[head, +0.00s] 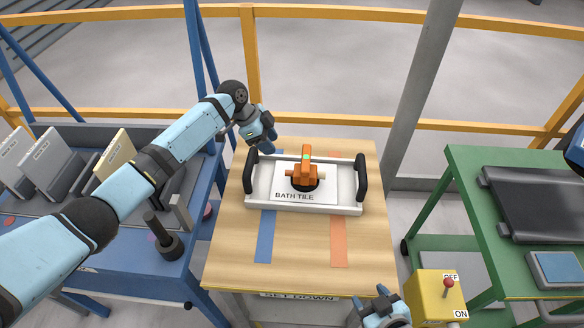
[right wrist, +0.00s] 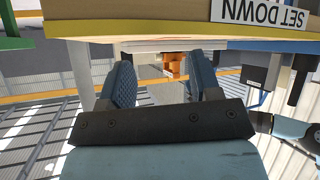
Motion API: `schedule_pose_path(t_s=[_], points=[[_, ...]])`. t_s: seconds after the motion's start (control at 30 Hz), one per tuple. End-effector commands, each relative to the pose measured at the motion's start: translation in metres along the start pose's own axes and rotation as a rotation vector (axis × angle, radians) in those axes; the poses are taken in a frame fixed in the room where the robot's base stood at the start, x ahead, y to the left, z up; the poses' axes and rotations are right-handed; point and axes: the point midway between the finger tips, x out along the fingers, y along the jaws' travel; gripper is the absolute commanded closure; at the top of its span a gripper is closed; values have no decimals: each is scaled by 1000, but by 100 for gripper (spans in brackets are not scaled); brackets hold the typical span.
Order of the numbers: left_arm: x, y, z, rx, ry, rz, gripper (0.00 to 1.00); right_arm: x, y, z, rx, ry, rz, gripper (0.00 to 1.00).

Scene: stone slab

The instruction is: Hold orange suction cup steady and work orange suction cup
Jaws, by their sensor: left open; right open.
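The orange suction cup (head: 306,175) stands on a white tile labelled BATH TILE, its black pad against the tile and a green spot on top. The tile lies in a white frame (head: 330,208) with a black handle on each side. My left gripper (head: 266,138) is open and empty, just behind the frame's back left corner, apart from the cup. My right gripper (head: 378,300) is open and empty at the table's front edge; its fingers also show in the right wrist view (right wrist: 163,78), with a small orange shape far between them, seemingly the cup.
The wooden table (head: 230,255) has a blue strip, an orange strip and a SET DOWN sign. A yellow switch box (head: 432,290) with a red lever stands front right. A green bench (head: 450,225) is at right. A blue rack (head: 90,260) with tiles is at left.

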Motion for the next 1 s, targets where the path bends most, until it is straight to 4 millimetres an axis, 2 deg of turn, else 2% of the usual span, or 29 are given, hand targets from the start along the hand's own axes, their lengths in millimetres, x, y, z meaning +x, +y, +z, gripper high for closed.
schedule_pose_path(t_s=[0.03,0.2,0.5,0.8,1.0], points=[[0,0,0,0,0,0,57,11,-7,-18,-105,9,-18,43],[0,0,0,-1,0,-1,57,42,-36,-73,-588,16,-61,43],[0,0,0,-1,0,-2,57,89,-65,-148,-1495,-43,-18,43],[0,0,0,-1,0,-2,57,116,-63,-219,-2344,-252,135,43],[0,0,0,-1,0,-2,57,121,-56,-248,-2666,-420,219,43]])
